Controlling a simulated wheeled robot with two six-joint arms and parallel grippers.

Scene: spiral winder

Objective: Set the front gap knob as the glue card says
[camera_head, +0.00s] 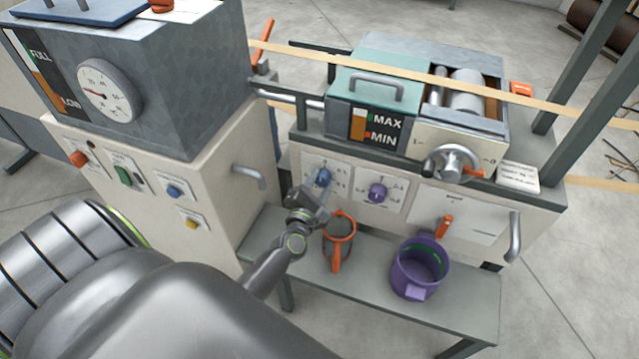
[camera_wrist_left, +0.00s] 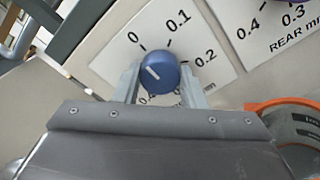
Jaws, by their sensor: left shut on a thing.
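The blue knob (camera_head: 323,177) sits on a white dial plate on the front panel of the glue unit. In the left wrist view the blue knob (camera_wrist_left: 159,73) has a short white line on its face, pointing to the upper left, on the side of the 0 mark. Printed marks 0, 0.1, 0.2 and 0.4 show around it. My left gripper (camera_wrist_left: 161,86) is shut on the knob, one finger on each side. It also shows in the head view (camera_head: 314,194). A small white card (camera_head: 518,176) with print too small to read lies at the right of the ledge. My right gripper is out of view.
A purple knob (camera_head: 377,193) is right of the blue one, on a plate marked REAR. An orange-rimmed can (camera_head: 339,228) and a purple pot (camera_head: 420,267) stand on the shelf below, close to my left arm. A crank (camera_head: 453,164) and an orange lever (camera_head: 444,227) are farther right.

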